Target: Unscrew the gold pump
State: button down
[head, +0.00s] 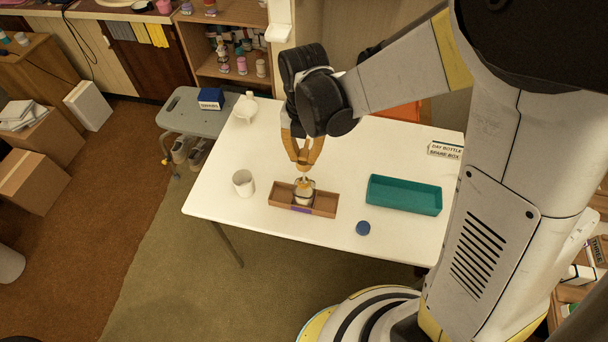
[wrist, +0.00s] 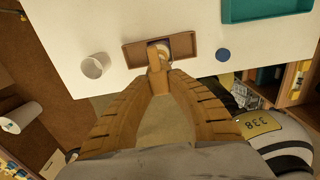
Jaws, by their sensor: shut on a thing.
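The gold pump (head: 304,182) tops a pale jar (head: 303,195) that stands upright in the middle of a brown wooden tray (head: 323,203) on the white table. My gripper (head: 303,166) points down from above with its fingertips together at the pump's top, shut on it. In the wrist view my gripper (wrist: 157,70) covers most of the pump, and only part of the jar's round top (wrist: 162,45) shows inside the tray (wrist: 134,54). I cannot tell how far the pump is threaded on.
A white cup (head: 243,183) stands left of the tray. A blue round cap (head: 363,228) lies to the right, near the front edge. An empty-looking teal tray (head: 404,195) is farther right. A white teapot-like vessel (head: 245,107) stands at the back left.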

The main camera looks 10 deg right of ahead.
jog(key=shift+r+p, duration=1.7)
jog(key=shift+r, duration=0.8)
